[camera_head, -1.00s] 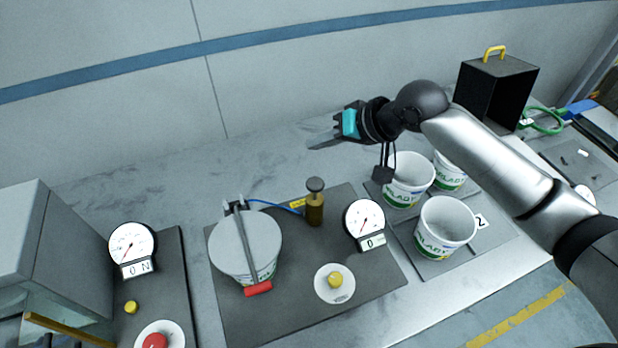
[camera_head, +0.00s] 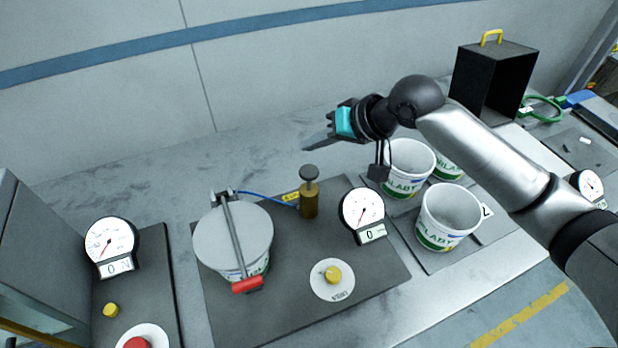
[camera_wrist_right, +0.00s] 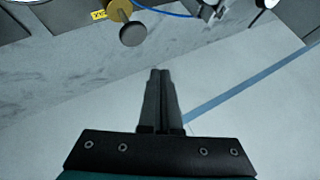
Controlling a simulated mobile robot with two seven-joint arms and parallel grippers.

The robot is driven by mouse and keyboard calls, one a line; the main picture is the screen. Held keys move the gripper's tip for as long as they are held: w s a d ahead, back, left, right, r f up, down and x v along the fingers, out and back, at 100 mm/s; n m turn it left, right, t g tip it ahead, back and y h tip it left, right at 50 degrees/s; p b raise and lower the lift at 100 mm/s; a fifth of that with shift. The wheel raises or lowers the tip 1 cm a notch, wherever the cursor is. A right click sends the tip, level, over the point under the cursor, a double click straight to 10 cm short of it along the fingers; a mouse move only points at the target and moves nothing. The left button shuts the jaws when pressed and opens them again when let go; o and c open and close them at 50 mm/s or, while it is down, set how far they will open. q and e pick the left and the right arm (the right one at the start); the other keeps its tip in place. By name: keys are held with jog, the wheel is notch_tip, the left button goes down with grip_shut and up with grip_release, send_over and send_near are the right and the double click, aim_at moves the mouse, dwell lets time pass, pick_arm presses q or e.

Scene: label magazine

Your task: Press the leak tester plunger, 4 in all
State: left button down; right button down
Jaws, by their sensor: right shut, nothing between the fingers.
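The leak tester sits on a dark base plate (camera_head: 290,310). A round gauge (camera_head: 362,209) and a yellow knob (camera_head: 333,274) are on the same plate. My right gripper (camera_head: 312,147) is shut and empty, behind and above the plunger, apart from it. The right wrist view shows the shut fingers (camera_wrist_right: 160,98) with the plunger knob (camera_wrist_right: 133,34) beyond their tips. My left gripper is not in view.
Open white tubs (camera_head: 447,216) stand on a plate to the right. A black box with a yellow handle (camera_head: 494,80) stands at the back right. Another gauge (camera_head: 111,244) and a red button (camera_head: 137,343) are at the left. The counter behind the plunger is clear.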

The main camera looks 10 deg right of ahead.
aim_at(315, 175)
notch_tip(315, 175, down, 3)
jog(key=shift+r+b, duration=0.15)
jog(key=shift+b, duration=0.8)
jog(key=shift+f, duration=0.7)
jog(key=shift+f, duration=0.1)
dwell(0.6)
jog(key=shift+f, duration=0.35)
jog(key=shift+s+f+b, duration=0.1)
jog(key=shift+f+b, duration=0.35)
jog(key=shift+f, duration=1.6)
dwell(1.3)
dwell(0.4)
jog(key=shift+r+p, duration=2.45)
jog(key=shift+p, duration=0.45)
